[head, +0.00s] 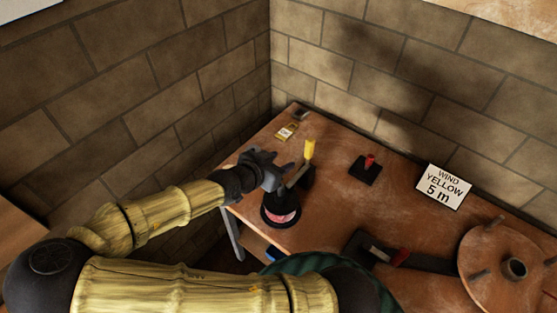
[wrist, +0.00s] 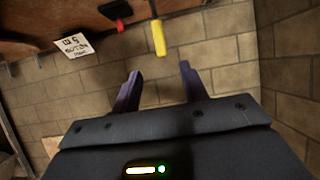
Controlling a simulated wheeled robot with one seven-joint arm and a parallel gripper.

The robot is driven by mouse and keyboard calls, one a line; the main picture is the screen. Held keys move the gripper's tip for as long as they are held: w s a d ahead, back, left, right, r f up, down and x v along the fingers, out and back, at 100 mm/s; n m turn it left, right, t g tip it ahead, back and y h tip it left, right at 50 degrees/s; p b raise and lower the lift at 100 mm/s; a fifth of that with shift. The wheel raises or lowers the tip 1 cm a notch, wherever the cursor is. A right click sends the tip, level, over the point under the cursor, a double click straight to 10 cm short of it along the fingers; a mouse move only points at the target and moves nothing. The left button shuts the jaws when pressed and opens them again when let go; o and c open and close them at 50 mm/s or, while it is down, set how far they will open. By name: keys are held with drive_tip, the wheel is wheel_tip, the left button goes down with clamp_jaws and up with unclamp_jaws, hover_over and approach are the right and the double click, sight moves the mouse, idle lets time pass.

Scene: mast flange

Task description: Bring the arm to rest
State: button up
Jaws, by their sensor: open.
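My arm (head: 170,208) reaches from the lower left over the wooden bench. My gripper (head: 285,177) is at the bench's left part, above and behind a dark round device with a red and white label (head: 281,214). In the wrist view my gripper (wrist: 159,72) has its two fingers apart with nothing between them. A yellow handle (head: 309,149) stands just right of the fingers in the head view. In the wrist view the yellow handle (wrist: 159,38) shows beyond the fingertips. I cannot tell the exact gap.
The wooden bench (head: 330,215) stands against brick walls. The bench middle is mostly clear.

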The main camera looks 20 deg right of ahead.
drive_tip(key=s+a+f+n+g+y, duration=0.2)
drive_tip(key=s+f+n+g+y, duration=0.2)
drive_tip(key=s+f+g+y, duration=0.4)
wheel_tip(320, 180, up, 12)
drive_tip(key=a+n+t+y, duration=0.1)
drive_tip(key=n+t+y, duration=0.1)
drive_tip(key=n+t, duration=0.2)
drive_tip(key=n, duration=0.3)
drive_tip(key=shift+s+n+y, duration=0.25)
drive_tip(key=shift+n+y, duration=0.05)
drive_tip(key=shift+n, duration=0.1)
drive_tip(key=shift+w, duration=0.15)
